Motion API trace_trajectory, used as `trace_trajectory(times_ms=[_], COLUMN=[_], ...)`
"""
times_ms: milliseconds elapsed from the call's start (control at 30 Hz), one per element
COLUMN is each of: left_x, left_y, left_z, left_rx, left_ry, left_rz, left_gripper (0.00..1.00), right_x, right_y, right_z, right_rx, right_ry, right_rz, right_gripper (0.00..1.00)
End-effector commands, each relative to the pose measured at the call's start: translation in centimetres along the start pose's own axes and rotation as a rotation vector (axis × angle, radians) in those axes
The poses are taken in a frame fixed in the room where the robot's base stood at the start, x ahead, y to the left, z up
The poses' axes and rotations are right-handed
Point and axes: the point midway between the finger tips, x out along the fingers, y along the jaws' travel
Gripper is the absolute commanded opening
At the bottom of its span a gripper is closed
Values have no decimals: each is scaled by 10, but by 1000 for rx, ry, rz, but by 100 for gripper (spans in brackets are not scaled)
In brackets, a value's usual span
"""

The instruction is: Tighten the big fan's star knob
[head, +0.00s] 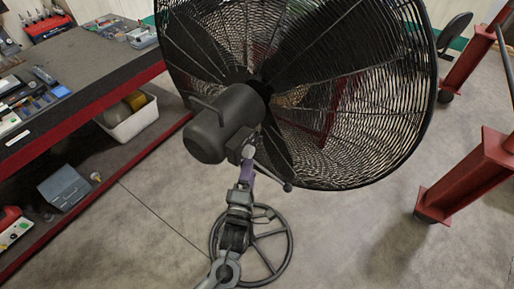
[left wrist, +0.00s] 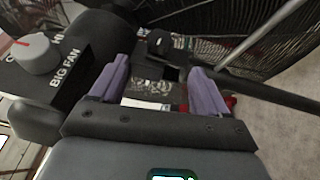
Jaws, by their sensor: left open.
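The big fan (head: 225,122) stands in the middle of the head view, with its dark motor housing facing me and its wire cage behind. In the left wrist view its housing bears a "BIG FAN" label (left wrist: 68,68) and a grey dial (left wrist: 36,53) with a red mark. My left gripper (head: 247,168) is just below the housing, by the fan's neck. Its purple fingers (left wrist: 158,78) are spread. A small dark knob-like part (left wrist: 160,42) shows beyond and between the fingertips; I cannot tell whether it is the star knob. My right gripper is out of view.
A thin rod with a ball end (head: 286,186) juts out right of my gripper. The fan's round base (head: 286,250) is on the floor below. A workbench (head: 95,75) with tools stands at left, red steel frames (head: 465,180) at right.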

Motion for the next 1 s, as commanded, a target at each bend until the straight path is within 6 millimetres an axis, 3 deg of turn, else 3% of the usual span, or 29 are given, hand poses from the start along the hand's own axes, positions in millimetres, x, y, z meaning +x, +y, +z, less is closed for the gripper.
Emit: trace_trajectory(times_ms=[500, 700, 1000], left_x=[77, 91, 94], left_y=[1, 1, 0], left_z=[0, 0, 0], left_rx=[3, 1, 0], left_ry=[0, 0, 0], left_rz=[-1, -1, -2], left_gripper=[76, 76, 76], right_x=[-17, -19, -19], right_y=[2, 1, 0], right_z=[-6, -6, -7], right_rx=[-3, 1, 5], right_ry=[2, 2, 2], right_rz=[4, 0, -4], right_gripper=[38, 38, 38])
